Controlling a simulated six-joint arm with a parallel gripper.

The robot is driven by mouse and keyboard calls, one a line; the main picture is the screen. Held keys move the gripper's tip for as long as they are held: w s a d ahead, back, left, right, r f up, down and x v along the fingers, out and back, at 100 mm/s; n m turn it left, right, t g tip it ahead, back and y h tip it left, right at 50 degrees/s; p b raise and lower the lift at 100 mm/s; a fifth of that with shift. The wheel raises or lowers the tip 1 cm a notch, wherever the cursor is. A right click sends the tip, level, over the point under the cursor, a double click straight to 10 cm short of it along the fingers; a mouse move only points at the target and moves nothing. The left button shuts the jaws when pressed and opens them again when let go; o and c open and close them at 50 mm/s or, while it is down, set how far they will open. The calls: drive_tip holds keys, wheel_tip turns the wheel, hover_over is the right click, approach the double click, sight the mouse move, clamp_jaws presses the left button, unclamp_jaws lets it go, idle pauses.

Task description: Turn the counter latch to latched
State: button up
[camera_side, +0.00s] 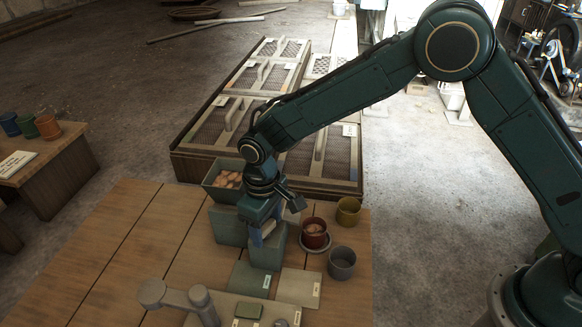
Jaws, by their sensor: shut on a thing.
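My gripper (262,236) points down over the wooden counter (125,245). No part is clearly recognizable as the counter latch from here. A grey piece with rounded ends and an arm (176,298) stands at the counter's front, apart from my gripper; I cannot tell if it is the latch.
A bin of brownish lumps (209,191) stands behind my gripper. A red pot (314,240), olive pot (348,217) and grey pot (342,268) are to its right. Green (250,280) and beige (299,288) labelled mats lie in front. Mesh-lidded frames (205,175) stand behind. The counter's left is clear.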

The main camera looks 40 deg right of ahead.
sight(265, 229)
drive_tip(key=shift+w+a, duration=0.15)
drive_tip(key=shift+w, duration=0.2)
drive_tip(key=o, duration=0.9)
drive_tip(key=shift+o, duration=0.5)
drive_tip(key=shift+w, duration=0.1)
drive_tip(key=shift+s, duration=0.25)
drive_tip(key=shift+r, duration=1.05)
drive_tip(key=shift+s+r, duration=0.15)
drive_tip(key=shift+r, duration=2.55)
wheel_tip(265, 229, up, 8)
drive_tip(key=shift+r, duration=0.15)
